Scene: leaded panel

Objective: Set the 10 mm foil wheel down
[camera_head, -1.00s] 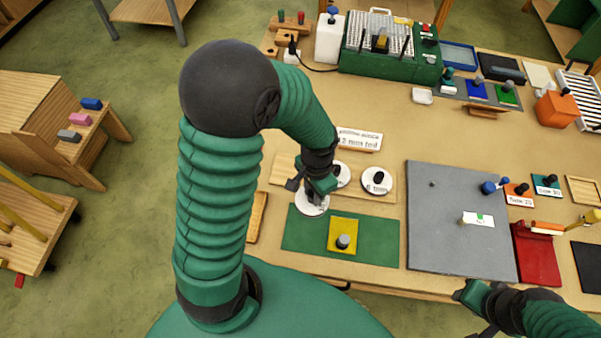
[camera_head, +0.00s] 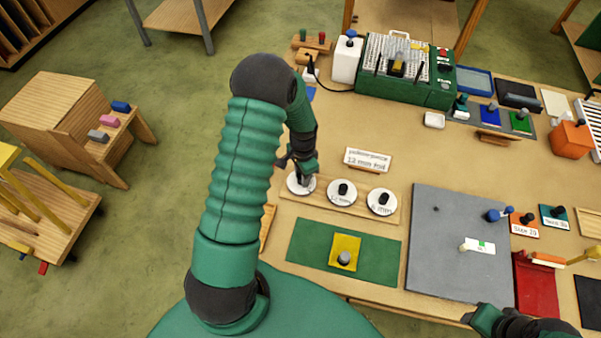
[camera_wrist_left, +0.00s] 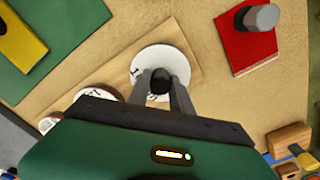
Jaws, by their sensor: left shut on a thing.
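My left gripper (camera_head: 303,177) is shut on the black knob of a white foil wheel (camera_head: 297,187), at the left end of a pale wooden board (camera_head: 397,213). In the left wrist view, the fingers (camera_wrist_left: 160,88) straddle the knob of this wheel (camera_wrist_left: 152,58). The wheel lies flat over the board; I cannot tell whether it touches. Its marking is too partial to read. The middle wheel (camera_head: 336,200) and right wheel (camera_head: 381,208), with black knobs, sit on the board. My right gripper (camera_head: 480,318) is at the bottom edge, its fingers unclear.
A green mat (camera_head: 310,240) with a yellow pad (camera_head: 345,243) lies in front of the board. A white label card (camera_head: 367,159) stands behind it. A grey board (camera_head: 450,265) lies to the right. A red pad (camera_wrist_left: 246,48) with a grey knob shows in the left wrist view.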

